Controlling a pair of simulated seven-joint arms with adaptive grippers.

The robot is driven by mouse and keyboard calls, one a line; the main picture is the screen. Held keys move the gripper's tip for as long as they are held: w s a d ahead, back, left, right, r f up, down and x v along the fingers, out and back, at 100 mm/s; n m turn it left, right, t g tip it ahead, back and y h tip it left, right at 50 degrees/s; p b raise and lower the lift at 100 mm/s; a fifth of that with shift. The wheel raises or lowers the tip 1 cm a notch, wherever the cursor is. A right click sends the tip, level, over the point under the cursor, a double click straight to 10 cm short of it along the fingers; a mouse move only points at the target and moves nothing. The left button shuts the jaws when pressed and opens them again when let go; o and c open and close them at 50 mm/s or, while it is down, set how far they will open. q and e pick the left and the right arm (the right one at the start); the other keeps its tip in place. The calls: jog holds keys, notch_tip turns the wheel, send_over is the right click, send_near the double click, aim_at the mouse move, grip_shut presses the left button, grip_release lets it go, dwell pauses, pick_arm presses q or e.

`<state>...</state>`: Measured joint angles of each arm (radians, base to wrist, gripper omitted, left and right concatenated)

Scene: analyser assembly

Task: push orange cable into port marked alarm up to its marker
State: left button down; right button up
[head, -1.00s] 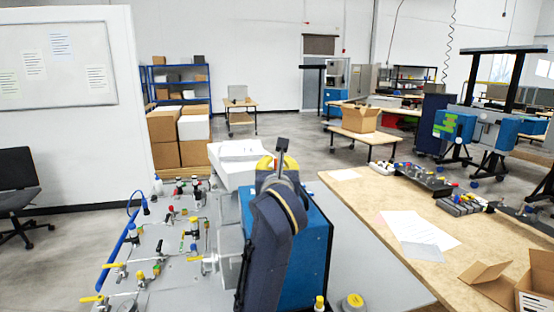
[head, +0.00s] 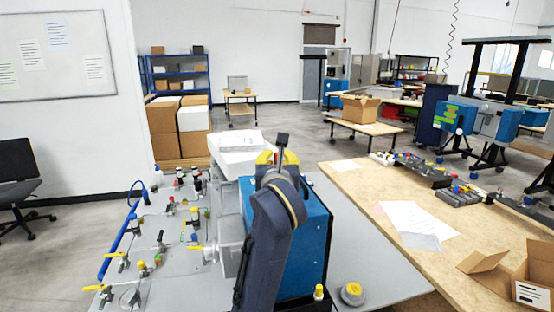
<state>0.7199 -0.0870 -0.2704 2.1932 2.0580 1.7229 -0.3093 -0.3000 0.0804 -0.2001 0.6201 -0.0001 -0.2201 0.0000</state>
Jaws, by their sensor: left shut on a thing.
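My left arm rises in the middle of the head view. Its gripper (head: 278,158) is at the top, beside a blue box-shaped unit (head: 312,235). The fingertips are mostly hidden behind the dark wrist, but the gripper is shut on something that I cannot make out. I see no orange cable and no port marked alarm; the near parts of the unit are partly covered by my arm. My right gripper is not in view.
A grey bench carries yellow-handled valves (head: 118,256) and a blue tube (head: 120,245) at left. A yellow-topped button (head: 352,290) sits right of the unit. A wooden table (head: 380,215) with papers and an open carton (head: 535,285) stands at right.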

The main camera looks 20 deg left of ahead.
pick_arm(q)
jog(key=shift+f, duration=0.6)
jog(key=shift+f, duration=0.5)
jog(key=shift+f, duration=0.2)
jog(key=shift+f, duration=0.5)
jog(key=shift+f, duration=0.25)
jog(key=shift+f, duration=0.5)
jog(key=shift+f, duration=0.25)
jog(key=shift+f, duration=0.45)
jog(key=shift+f, duration=0.25)
